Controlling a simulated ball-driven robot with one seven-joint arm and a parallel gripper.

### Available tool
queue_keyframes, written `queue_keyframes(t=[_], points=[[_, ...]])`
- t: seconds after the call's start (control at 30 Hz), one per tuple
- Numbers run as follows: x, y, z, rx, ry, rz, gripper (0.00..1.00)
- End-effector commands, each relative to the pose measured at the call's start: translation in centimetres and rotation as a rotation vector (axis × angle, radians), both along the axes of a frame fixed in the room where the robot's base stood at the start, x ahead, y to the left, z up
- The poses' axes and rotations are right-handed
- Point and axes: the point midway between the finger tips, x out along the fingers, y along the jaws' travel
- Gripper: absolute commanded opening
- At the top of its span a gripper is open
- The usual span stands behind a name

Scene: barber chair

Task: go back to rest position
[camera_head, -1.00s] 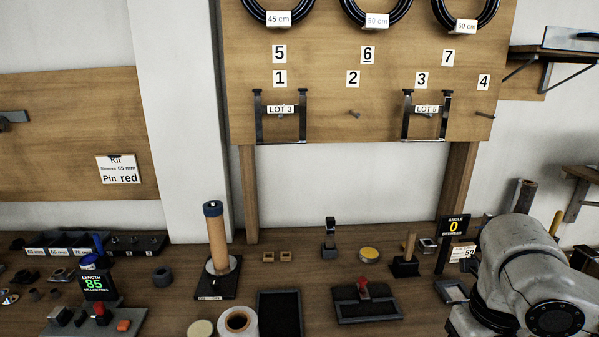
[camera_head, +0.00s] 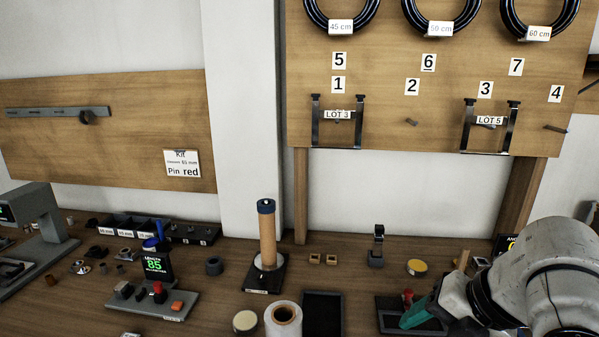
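My arm comes in at the lower right of the head view. Its end, my gripper (camera_head: 425,309), points left over the dark tray with the red knob (camera_head: 387,315). A teal part shows at the gripper's tip. I cannot tell whether it is a finger or something held. The fingertips are not clear, so the opening between them cannot be seen. The arm hides the right part of the bench.
The wooden bench holds a post on a dark base (camera_head: 268,235), a white roll (camera_head: 283,320), a length display (camera_head: 158,266) and a grey device (camera_head: 40,228). A pegboard (camera_head: 440,125) with black coils and two frames stands behind. Bare bench (camera_head: 70,310) shows at lower left.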

Motion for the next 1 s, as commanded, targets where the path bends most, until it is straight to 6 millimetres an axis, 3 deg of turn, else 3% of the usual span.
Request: queue_keyframes(t=[0.03, 0.1, 0.27, 0.37, 0.57, 0.77, 0.9, 1.0], points=[[0.6, 1.6, 0.3, 0.086, -0.010, -0.064, 0.60], [1.5, 3.0, 0.6, 0.202, -0.015, -0.179, 0.60], [2.3, 5.0, -0.1, 0.454, 0.042, -0.462, 0.60], [2.2, 5.6, -2.0, 0.590, 0.118, -0.654, 0.60], [-0.3, 5.7, -8.5, 0.775, 0.322, -1.075, 0.60], [-6.4, 4.4, -17.3, 0.806, 0.519, -1.542, 0.60], [-12.9, 2.2, -23.3, 0.728, 0.592, -1.884, 0.60], [-17.7, 0.0, -26.5, 0.641, 0.591, -2.102, 0.60]])
